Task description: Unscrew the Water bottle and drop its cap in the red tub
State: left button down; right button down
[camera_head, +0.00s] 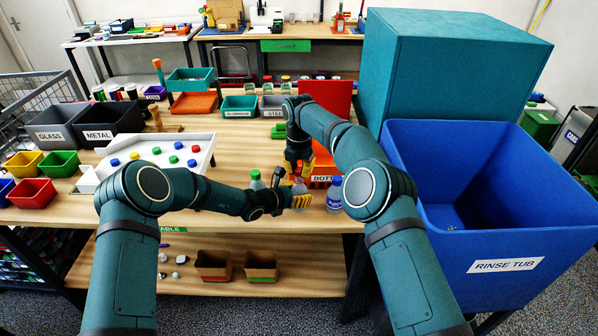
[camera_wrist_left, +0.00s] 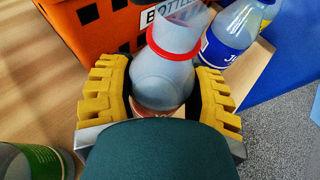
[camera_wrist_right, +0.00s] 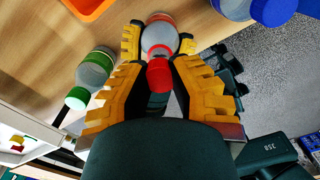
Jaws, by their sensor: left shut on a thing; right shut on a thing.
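The Water bottle (camera_head: 299,187) stands near the table's front edge, clear with red bands. My left gripper (camera_head: 298,200) is shut around its body; the left wrist view shows the bottle (camera_wrist_left: 165,80) between yellow fingers, its top out of frame. My right gripper (camera_head: 296,168) reaches down from above and is shut on the red cap (camera_wrist_right: 159,75). In the right wrist view the cap lines up with the bottle's shoulder; I cannot tell whether it is loose from the neck. The red tub (camera_head: 33,192) is at the far left of the table.
A green-capped bottle (camera_head: 256,181) stands left of the held one, a blue-capped bottle (camera_head: 334,197) right. An orange bottle crate (camera_head: 322,165) is behind. A white tray with coloured caps (camera_head: 196,148) lies left. Green (camera_head: 60,163), yellow and blue tubs surround the red tub. The blue rinse tub (camera_head: 480,250) is right.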

aim_at(299, 170)
jog(key=shift+r, duration=0.1)
jog(key=shift+r, duration=1.95)
pick_arm(q)
jog(key=shift+c, duration=1)
grip_release()
jog(key=shift+a, duration=0.1)
